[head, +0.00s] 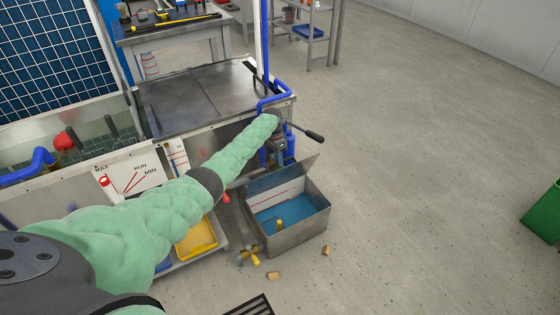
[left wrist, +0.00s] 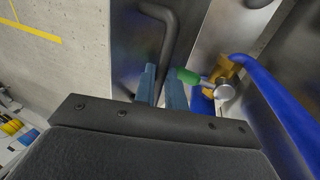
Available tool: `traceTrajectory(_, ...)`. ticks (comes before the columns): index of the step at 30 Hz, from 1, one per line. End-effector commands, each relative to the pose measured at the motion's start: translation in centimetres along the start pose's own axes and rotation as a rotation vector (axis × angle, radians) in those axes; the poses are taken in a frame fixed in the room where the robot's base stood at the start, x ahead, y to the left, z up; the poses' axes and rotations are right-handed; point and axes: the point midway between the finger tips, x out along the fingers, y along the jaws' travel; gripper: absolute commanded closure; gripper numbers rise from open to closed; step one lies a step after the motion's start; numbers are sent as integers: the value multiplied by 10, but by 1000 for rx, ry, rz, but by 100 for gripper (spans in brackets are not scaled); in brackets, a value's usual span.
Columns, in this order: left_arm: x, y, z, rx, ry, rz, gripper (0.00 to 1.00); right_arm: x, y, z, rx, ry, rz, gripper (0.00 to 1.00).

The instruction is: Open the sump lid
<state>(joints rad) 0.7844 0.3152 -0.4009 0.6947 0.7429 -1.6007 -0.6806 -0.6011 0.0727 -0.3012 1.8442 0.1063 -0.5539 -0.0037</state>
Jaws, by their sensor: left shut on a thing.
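The sump (head: 318,222) is a grey metal box on the floor, with blue liquid inside. Its lid (head: 292,174) stands tilted up along the back edge, so the box is open at the top. In the left wrist view a metal plate carries a dark bent handle (left wrist: 170,38). My left gripper (left wrist: 161,88) has its blue fingers shut on the handle's near end. My right gripper is not in view.
Blue pipes (head: 268,98) and a black-gripped lever (head: 313,135) stand close to my left gripper. A brass valve (left wrist: 225,80) is right of the fingers. Small loose parts (head: 273,275) lie on the floor before the sump. The floor to the right is clear up to a green bin (head: 543,213).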

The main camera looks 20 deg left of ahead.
Motion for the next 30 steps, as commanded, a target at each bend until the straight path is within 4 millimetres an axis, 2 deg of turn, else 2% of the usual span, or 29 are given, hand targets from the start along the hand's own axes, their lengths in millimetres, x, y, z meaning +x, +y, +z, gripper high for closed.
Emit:
traceTrajectory(1, 9, -2, 7, -6, -11, 2, 100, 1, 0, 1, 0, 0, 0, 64)
traceTrajectory(7, 10, -2, 8, -7, -12, 2, 100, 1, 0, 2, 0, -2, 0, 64)
traceTrajectory(8, 10, -2, 8, -7, -12, 2, 83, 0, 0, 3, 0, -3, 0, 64)
traceTrajectory(10, 9, -2, 7, -6, -11, 2, 70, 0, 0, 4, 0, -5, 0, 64)
traceTrajectory(11, 8, -2, 6, -6, -10, 2, 66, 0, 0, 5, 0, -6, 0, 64)
traceTrajectory(22, -1, 1, 3, -2, -4, 1, 66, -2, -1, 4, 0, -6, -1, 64)
traceTrajectory(29, -35, 10, 5, -3, -4, -1, 66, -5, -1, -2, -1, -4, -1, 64)
traceTrajectory(30, -37, 17, 2, -1, -5, 1, 66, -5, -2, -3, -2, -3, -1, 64)
